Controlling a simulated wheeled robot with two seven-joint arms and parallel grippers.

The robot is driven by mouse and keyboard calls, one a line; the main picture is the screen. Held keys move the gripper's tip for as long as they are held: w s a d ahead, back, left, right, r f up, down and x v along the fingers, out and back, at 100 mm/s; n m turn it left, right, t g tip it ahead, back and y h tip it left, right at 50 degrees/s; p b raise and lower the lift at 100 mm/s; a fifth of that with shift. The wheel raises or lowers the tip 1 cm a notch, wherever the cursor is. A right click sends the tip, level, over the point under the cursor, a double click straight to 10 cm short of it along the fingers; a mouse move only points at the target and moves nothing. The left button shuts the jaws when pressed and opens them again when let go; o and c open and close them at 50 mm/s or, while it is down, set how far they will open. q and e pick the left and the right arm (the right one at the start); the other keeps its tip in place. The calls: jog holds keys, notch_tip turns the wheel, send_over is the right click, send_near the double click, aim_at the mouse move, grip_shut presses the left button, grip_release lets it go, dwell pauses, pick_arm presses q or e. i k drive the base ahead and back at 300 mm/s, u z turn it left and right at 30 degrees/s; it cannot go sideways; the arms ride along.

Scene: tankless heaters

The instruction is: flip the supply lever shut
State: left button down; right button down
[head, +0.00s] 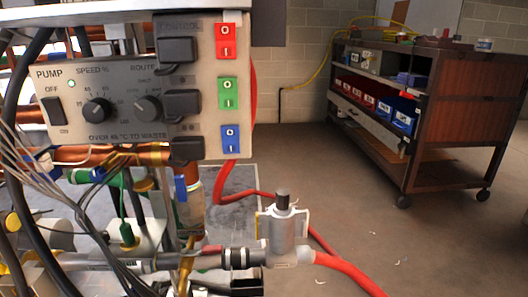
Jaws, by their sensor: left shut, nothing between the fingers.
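A blue lever handle (181,188) stands upright beside a vertical copper and brass pipe below the control panel. Another small blue piece (45,161) shows at the left by a horizontal copper pipe, partly behind grey wires. No readable label marks either as the supply lever. My left gripper is hard to pick out among the cables and pipes at the left. I cannot see it clearly touching either blue part. My right gripper is not in view.
The pump control panel (84,82) hangs above the pipes, with red, green and blue switches. A grey valve body (282,232) joins a red hose (347,272) at the lower middle. Black cables crowd the left. A brown cart (458,100) stands back right; floor before it is open.

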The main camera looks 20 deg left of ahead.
aim_at(180, 190)
jog(key=u, duration=0.05)
jog(key=k, duration=1)
